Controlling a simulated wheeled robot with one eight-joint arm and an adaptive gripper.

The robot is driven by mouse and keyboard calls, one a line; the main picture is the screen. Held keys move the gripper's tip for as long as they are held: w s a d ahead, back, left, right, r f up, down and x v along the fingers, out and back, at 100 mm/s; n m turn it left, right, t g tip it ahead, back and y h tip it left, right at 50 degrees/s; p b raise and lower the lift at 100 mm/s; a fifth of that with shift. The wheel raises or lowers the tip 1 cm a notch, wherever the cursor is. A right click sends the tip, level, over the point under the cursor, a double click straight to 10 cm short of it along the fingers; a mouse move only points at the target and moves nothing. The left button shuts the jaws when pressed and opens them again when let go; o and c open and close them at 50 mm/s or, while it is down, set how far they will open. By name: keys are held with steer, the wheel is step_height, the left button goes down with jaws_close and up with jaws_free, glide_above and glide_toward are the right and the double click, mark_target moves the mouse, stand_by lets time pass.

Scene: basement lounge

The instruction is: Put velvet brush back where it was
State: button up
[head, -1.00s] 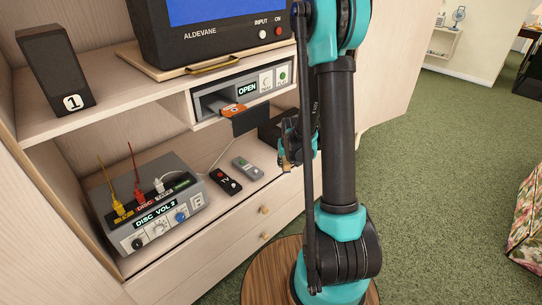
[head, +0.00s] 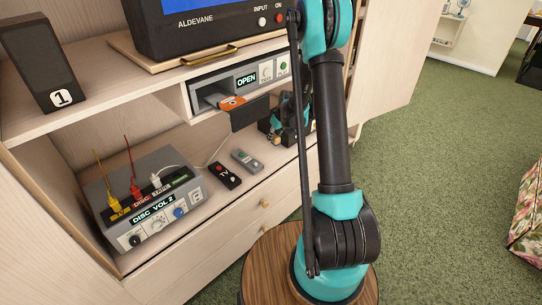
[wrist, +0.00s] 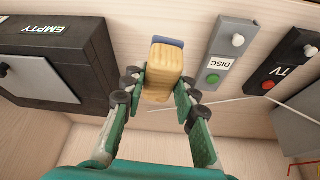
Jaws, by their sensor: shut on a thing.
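The velvet brush (wrist: 163,72), a tan wooden block with a blue-violet pad at its far edge, is between the fingers of my gripper (wrist: 158,92) in the wrist view. The gripper is shut on it. In the head view my gripper (head: 283,128) is low in the cabinet's open bay, right of the remotes and partly behind my arm. Only a small tan bit of the brush shows there. Whether the brush touches the shelf I cannot tell.
A black box marked EMPTY (wrist: 50,55) lies left of the brush in the wrist view. The grey DISC remote (wrist: 226,62) and black TV remote (wrist: 285,62) lie to its right. An open disc tray (head: 235,102) juts out above the bay. A white cable crosses the shelf.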

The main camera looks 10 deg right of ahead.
steer(key=w, duration=0.1)
steer(key=w+n, duration=0.1)
steer(key=w, duration=0.1)
steer(key=shift+a+f+y, duration=0.25)
steer(key=shift+a+y, duration=0.05)
steer(key=shift+w+a+f+n, duration=0.1)
steer(key=shift+w+f+n, duration=0.1)
steer(key=shift+f+n, duration=0.15)
steer(key=shift+f, duration=4.7)
steer(key=shift+f, duration=0.1)
steer(key=o, duration=1.1)
